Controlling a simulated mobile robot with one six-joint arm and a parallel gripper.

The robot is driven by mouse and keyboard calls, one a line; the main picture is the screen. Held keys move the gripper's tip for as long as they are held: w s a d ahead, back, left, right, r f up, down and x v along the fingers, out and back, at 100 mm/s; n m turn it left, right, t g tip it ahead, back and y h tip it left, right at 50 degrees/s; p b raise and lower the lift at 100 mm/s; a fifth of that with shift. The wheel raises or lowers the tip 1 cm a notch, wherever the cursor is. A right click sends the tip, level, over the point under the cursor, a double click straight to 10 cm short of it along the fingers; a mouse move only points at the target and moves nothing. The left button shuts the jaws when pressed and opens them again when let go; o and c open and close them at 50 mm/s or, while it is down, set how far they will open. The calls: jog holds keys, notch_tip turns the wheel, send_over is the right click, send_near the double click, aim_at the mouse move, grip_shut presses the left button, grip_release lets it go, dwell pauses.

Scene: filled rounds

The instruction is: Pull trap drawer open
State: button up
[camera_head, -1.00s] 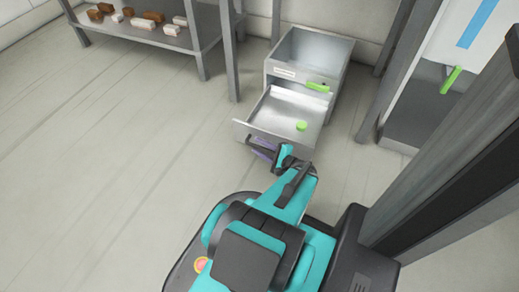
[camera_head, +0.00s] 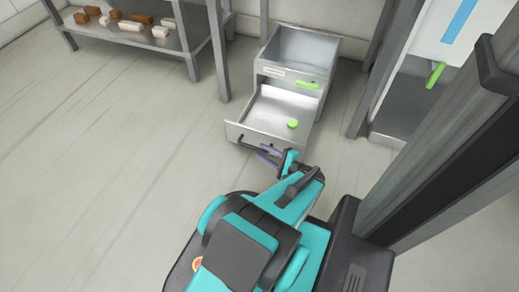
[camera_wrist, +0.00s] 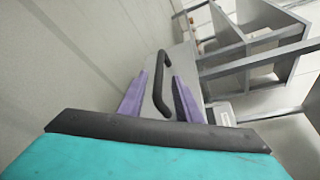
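The trap drawer (camera_head: 270,107) is a grey metal drawer pulled well out of the low cabinet (camera_head: 318,50). A small green round piece (camera_head: 292,124) lies inside it. Its dark bar handle (camera_wrist: 158,86) shows in the wrist view, in front of the drawer's front panel. My gripper (camera_head: 268,154) is low, just in front of the drawer front. In the wrist view my gripper (camera_wrist: 158,88) has its purple fingers spread apart, with the handle in the gap between them and no finger seen pressing on it.
A shelf (camera_head: 175,40) with brown and white blocks stands at upper left. A white unit with another green handle (camera_head: 435,75) is at right. The floor at left is clear.

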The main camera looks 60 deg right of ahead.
jog(key=p+v, duration=0.2)
jog(key=v, duration=0.5)
dwell(0.3)
jog(key=shift+w, duration=0.1)
dwell(0.3)
